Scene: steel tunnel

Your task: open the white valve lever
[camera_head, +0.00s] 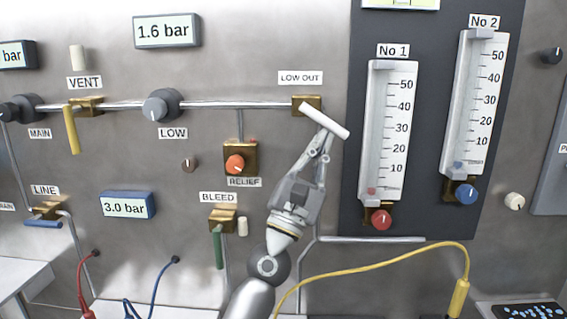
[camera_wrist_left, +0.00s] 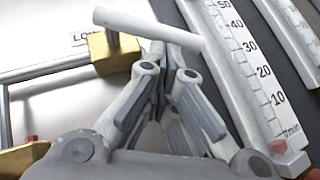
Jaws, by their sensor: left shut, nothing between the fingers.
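The white valve lever (camera_head: 326,121) is on the brass LOW OUT valve (camera_head: 308,103) at the end of the upper pipe. It slants down to the right from the valve body. In the left wrist view the lever (camera_wrist_left: 150,28) crosses the top, beside the brass block (camera_wrist_left: 114,54). My left gripper (camera_head: 323,137) comes up from below, its fingers shut with nothing between them. Its fingertips (camera_wrist_left: 168,58) are at the lever's lower side, towards its free end; I cannot tell whether they touch it. My right gripper is out of view.
Flow meter No 1 (camera_head: 388,130) stands just right of the lever. The RELIEF valve (camera_head: 240,160) and the BLEED valve with its green lever (camera_head: 218,248) are left of my arm. A yellow cable (camera_head: 380,262) loops at lower right.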

